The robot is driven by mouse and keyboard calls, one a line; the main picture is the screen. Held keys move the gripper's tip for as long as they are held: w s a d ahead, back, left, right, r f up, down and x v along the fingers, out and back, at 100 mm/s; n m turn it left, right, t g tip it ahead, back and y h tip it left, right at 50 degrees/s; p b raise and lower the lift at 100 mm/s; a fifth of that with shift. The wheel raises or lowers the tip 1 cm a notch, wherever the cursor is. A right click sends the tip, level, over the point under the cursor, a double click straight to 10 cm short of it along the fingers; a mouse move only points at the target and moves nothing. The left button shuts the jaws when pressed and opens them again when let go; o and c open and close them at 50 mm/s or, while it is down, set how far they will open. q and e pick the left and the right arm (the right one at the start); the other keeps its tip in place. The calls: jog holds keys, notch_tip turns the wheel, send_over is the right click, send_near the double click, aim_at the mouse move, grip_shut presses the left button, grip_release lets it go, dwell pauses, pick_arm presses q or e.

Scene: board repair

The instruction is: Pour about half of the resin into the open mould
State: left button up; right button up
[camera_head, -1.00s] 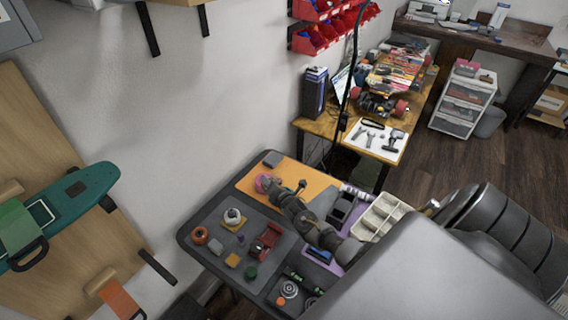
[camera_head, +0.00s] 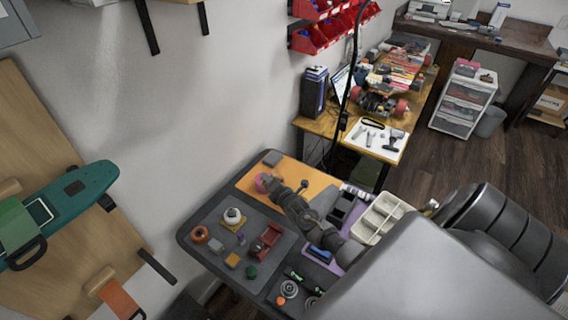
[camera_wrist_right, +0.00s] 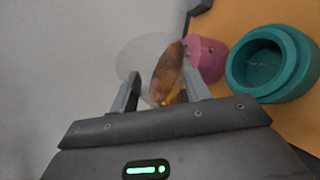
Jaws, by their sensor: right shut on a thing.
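My right gripper (camera_wrist_right: 160,92) is shut on a clear cup (camera_wrist_right: 140,62) holding amber resin (camera_wrist_right: 168,76). The cup looks tilted in the right wrist view. Just right of it is a pink tapered pot (camera_wrist_right: 205,58), and farther right a teal round mould (camera_wrist_right: 238,75) with an open hollow facing the camera. I cannot tell whether any resin is in that hollow. My left gripper is not in view.
The orange mat (camera_head: 318,179) lies on a dark table (camera_head: 190,238) against the wall.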

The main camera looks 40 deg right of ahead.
jog(key=shift+w+a, duration=0.1)
jog(key=shift+a, duration=0.2)
dwell(0.4)
jog(key=shift+a+r+m, duration=0.1)
jog(key=shift+m, duration=0.2)
dwell(0.9)
jog(key=shift+w+a+f+m+t+b, duration=0.2)
jog(key=shift+a+f+m+t+b, duration=0.15)
jog(key=shift+m+b, duration=0.55)
dwell(1.1)
jog(key=shift+r+n, duration=0.2)
jog(key=shift+n, duration=0.1)
jog(key=r+n+p, duration=0.1)
jog(key=p, duration=0.1)
jog(key=shift+r+p, duration=0.35)
jog(key=shift+f+n+g, duration=0.45)
jog(key=shift+f+n, duration=0.15)
jog(key=shift+f, duration=0.25)
